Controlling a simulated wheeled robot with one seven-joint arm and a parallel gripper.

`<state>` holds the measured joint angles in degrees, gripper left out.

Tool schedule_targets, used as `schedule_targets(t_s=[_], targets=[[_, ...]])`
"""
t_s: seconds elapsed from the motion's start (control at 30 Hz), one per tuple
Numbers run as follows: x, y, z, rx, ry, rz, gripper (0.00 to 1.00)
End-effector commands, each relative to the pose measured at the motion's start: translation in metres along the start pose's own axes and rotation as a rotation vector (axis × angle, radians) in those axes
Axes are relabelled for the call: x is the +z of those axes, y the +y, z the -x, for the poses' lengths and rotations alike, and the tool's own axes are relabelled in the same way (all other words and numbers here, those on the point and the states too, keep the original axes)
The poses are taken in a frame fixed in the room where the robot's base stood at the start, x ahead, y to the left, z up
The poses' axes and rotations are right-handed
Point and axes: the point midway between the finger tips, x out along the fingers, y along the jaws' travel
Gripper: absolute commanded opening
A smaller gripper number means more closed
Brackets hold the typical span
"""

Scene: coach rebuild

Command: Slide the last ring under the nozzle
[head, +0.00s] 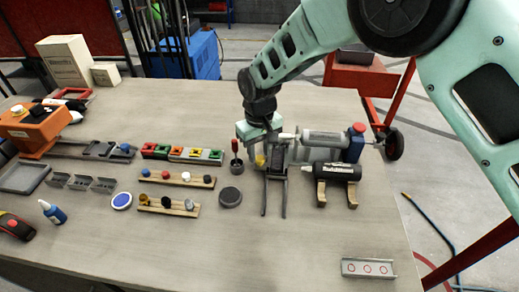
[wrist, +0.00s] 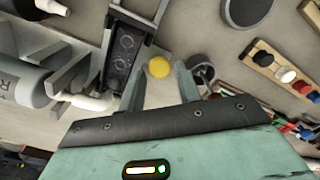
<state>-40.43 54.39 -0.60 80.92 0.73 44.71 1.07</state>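My gripper (head: 258,153) is open, with its fingers pointing down beside the nozzle stand. In the wrist view its two fingertips (wrist: 159,72) stand on either side of a round yellow knob (wrist: 159,67), with gaps showing. The knob also shows low by the fingers in the head view (head: 260,161). Next to it is a dark slide (wrist: 123,55) with two ring shapes on it, between the grey rails (head: 275,172). The white nozzle (wrist: 92,101) of the clear cartridge (head: 325,139) points toward the slide. I cannot tell whether a ring is directly under the nozzle.
A dark tube lies on a wooden cradle (head: 336,172) to the right. A round cup with a red-handled tool (head: 236,165) stands just left of my gripper. A grey tray with three red circles (head: 368,268) lies front right. The front middle of the table is clear.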

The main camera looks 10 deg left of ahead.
Motion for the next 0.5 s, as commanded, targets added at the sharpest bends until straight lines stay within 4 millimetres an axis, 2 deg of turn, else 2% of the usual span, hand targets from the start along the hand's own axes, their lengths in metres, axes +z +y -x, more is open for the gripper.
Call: schedule_targets(t_s=[0.17, 0.43, 0.47, 0.5], targets=[[0.0003, 0.0001, -0.0105, 0.000, -0.001, 0.000, 0.34], [0.0000, 0.0001, -0.0118, 0.000, 0.001, 0.000, 0.34], [0.0000, 0.0001, -0.0118, 0.000, 0.001, 0.000, 0.28], [0.0000, 0.0001, -0.0117, 0.000, 0.001, 0.000, 0.17]])
